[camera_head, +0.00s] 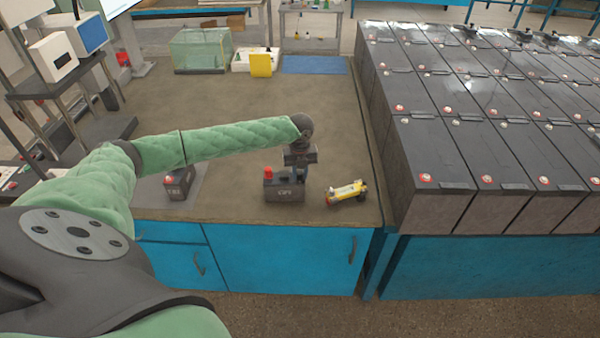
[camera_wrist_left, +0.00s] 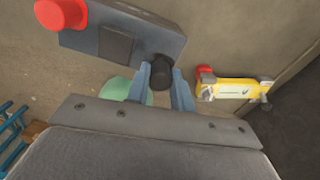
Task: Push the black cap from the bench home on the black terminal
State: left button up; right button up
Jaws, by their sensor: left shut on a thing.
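A small dark battery (camera_head: 284,190) stands near the front edge of the bench; it also shows in the left wrist view (camera_wrist_left: 112,40). A red cap (camera_head: 268,173) sits at its left end. My left gripper (camera_head: 299,177) points down over the battery's right end. In the left wrist view its fingers (camera_wrist_left: 161,88) are shut on the black cap (camera_wrist_left: 161,70), which overlaps the battery's right end. The black terminal is hidden under the cap and fingers, so I cannot tell how far down the cap sits. My right gripper is not in view.
A yellow device (camera_head: 347,191) lies on the bench (camera_head: 240,110) close right of the battery. A second small battery (camera_head: 180,183) stands to the left under my arm. Rows of large batteries (camera_head: 440,150) stand at right. The bench behind my gripper is mostly clear.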

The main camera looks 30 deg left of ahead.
pick_arm(q)
jog(key=shift+f, duration=0.4)
dwell(0.6)
jog(key=o, duration=1.5)
jog(key=shift+r, duration=0.1)
jog(key=shift+r+p, duration=2.9)
jog(key=shift+r, duration=0.55)
